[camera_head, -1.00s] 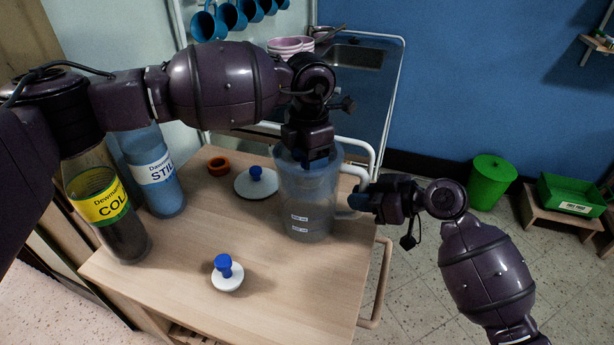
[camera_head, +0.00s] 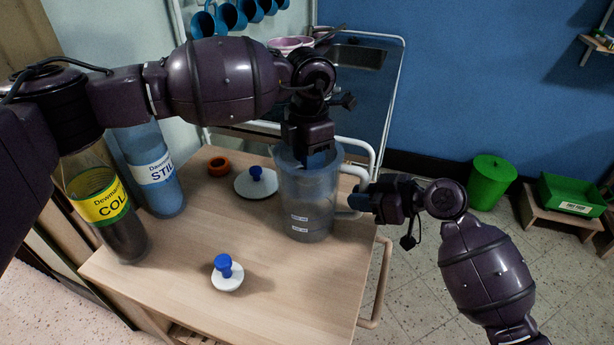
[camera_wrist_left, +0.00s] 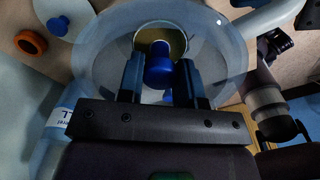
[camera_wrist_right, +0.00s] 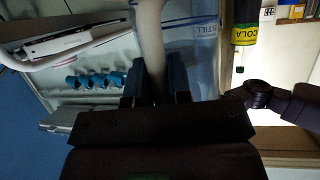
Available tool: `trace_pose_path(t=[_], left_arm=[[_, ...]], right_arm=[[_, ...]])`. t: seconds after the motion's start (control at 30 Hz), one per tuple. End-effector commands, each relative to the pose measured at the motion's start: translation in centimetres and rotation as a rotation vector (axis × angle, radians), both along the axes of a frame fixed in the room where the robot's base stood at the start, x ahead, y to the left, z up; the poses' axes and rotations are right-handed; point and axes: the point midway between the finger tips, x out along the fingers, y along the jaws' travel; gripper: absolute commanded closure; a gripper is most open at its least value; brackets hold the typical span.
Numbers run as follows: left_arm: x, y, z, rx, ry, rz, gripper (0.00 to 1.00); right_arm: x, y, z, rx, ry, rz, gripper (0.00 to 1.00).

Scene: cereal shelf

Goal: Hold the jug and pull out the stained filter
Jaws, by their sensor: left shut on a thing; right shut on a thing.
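The clear bluish jug (camera_head: 300,200) stands upright on the wooden trolley top (camera_head: 300,285), its handle (camera_head: 349,207) to the right. My left gripper (camera_head: 313,160) reaches down into its mouth. In the left wrist view, the left gripper (camera_wrist_left: 162,75) is shut on the blue knob (camera_wrist_left: 159,68) of the stained filter, whose brownish-yellow disc (camera_wrist_left: 176,42) shows inside the jug rim. The filter's depth in the jug is hard to tell. My right gripper (camera_head: 366,201) is shut on the jug handle, which also shows as a pale bar in the right wrist view (camera_wrist_right: 150,45).
A white disc with a blue knob (camera_head: 228,280) lies at the front of the top. A white lid with a blue knob (camera_head: 250,187) and an orange ring (camera_head: 218,166) lie behind. Cola (camera_head: 122,235) and still-water (camera_head: 165,195) bottles stand left. The front right is clear.

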Motion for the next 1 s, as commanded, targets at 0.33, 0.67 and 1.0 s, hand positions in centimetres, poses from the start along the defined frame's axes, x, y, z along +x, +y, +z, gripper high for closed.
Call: trace_pose_path(t=[0.33, 0.67, 1.0], left_arm=[[0.0, 0.0, 1.0, -0.001, 0.000, 0.000, 1.00], [0.0, 0.0, 1.8, 0.000, -0.001, 0.001, 1.00], [0.0, 0.0, 2.6, 0.000, -0.001, 0.001, 1.00]], right_arm=[[0.0, 0.0, 0.0, 0.000, 0.000, 0.000, 1.00], [0.0, 0.0, 0.0, 0.000, 0.000, 0.000, 1.00], [0.0, 0.0, 0.0, 0.000, 0.000, 0.000, 1.00]])
